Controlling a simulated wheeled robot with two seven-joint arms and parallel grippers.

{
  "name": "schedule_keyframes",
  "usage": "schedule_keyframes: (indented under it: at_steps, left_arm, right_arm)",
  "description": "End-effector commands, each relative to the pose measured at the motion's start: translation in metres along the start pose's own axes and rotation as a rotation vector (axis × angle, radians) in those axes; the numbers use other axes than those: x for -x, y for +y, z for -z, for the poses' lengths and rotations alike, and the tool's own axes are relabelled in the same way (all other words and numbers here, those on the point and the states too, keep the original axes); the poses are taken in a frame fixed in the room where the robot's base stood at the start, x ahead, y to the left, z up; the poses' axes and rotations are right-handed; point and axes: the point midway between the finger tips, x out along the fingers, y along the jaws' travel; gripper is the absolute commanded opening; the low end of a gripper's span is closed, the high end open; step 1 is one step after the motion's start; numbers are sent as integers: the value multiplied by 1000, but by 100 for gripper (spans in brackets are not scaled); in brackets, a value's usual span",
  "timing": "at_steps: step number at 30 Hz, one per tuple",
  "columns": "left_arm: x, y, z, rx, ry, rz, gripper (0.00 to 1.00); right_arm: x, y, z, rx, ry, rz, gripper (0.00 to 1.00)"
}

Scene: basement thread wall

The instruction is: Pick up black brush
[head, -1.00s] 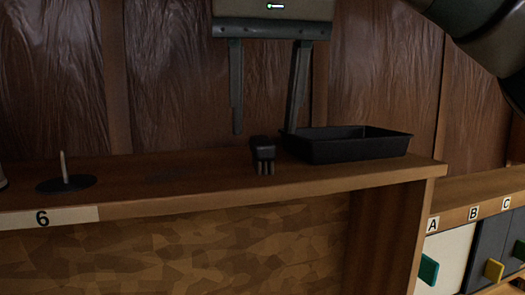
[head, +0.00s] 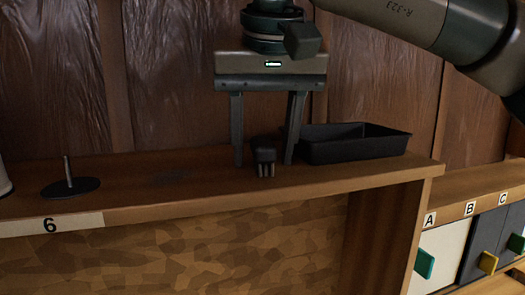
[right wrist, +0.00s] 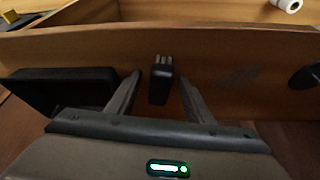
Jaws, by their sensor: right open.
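The black brush (head: 264,152) lies on the wooden shelf (head: 200,186), its short bristles pointing toward the front edge. In the right wrist view the brush (right wrist: 161,84) sits between the two finger lines. My right gripper (head: 264,162) is open, with its fingers pointing down on either side of the brush. The right finger is close to the brush, and the left one has a wider gap. Whether either finger touches it cannot be told. The gripper (right wrist: 160,85) holds nothing. My left gripper is not in view.
A black tray (head: 355,154) stands right beside my right finger on the shelf. A dark disc with an upright peg (head: 70,186) stands at the left. A wood panel wall (head: 170,80) is close behind. Lettered drawers (head: 440,255) are lower right.

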Motion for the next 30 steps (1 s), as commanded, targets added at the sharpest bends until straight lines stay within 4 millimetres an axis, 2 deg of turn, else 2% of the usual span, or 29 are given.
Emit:
schedule_keyframes:
  at_steps: [7, 12, 13, 23, 30]
  left_arm:
    - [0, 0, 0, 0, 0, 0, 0]
    - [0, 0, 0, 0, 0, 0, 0]
    - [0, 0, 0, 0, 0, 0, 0]
    - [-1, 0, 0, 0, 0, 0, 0]
    - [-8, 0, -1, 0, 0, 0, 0]
  right_arm:
    - [0, 0, 0, 1, 0, 0, 47]
    - [0, 0, 0, 1, 0, 0, 6]
    - [0, 0, 0, 1, 0, 0, 2]
    - [1, 0, 0, 1, 1, 0, 2]
    - [12, -1, 5, -1, 2, 0, 2]
